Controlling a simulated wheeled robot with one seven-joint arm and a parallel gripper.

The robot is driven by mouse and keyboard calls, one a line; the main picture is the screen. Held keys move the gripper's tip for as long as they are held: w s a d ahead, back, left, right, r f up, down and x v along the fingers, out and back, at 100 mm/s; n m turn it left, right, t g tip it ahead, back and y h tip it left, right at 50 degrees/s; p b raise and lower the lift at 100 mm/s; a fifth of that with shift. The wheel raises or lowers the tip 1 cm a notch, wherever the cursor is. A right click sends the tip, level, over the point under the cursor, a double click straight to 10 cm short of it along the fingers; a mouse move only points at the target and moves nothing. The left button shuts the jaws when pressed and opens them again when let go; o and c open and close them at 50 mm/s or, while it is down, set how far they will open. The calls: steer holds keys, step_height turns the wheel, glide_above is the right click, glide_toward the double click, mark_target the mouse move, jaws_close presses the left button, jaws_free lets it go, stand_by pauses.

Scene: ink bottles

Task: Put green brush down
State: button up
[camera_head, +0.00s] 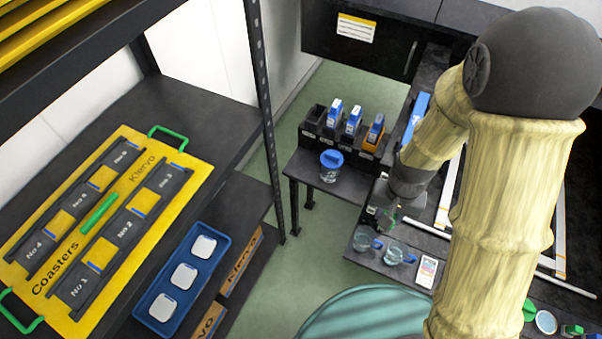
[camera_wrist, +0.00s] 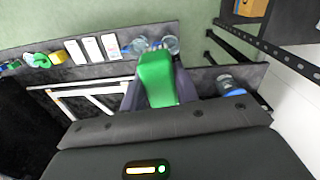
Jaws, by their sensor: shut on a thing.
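The green brush (camera_wrist: 157,78) is held between the dark fingers of my gripper (camera_wrist: 158,92) in the wrist view, its broad green end facing the camera. I cannot tell whether the brush touches the table. The jars also show just beyond the brush in the wrist view (camera_wrist: 171,45).
A white card (camera_head: 427,271) lies beside the jars. A white frame (camera_wrist: 92,92) lies nearby. A yellow coaster tray (camera_head: 190,160) is on the left shelf.

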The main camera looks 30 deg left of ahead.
steer(key=s+d+f+m+b, duration=0.2)
steer(key=s+f+b, duration=0.3)
steer(key=f+b, duration=0.6)
steer(key=shift+d+f+m+b, duration=0.3)
steer(key=shift+d+b, duration=0.25)
steer(key=shift+b, duration=0.6)
steer(key=shift+s, duration=0.1)
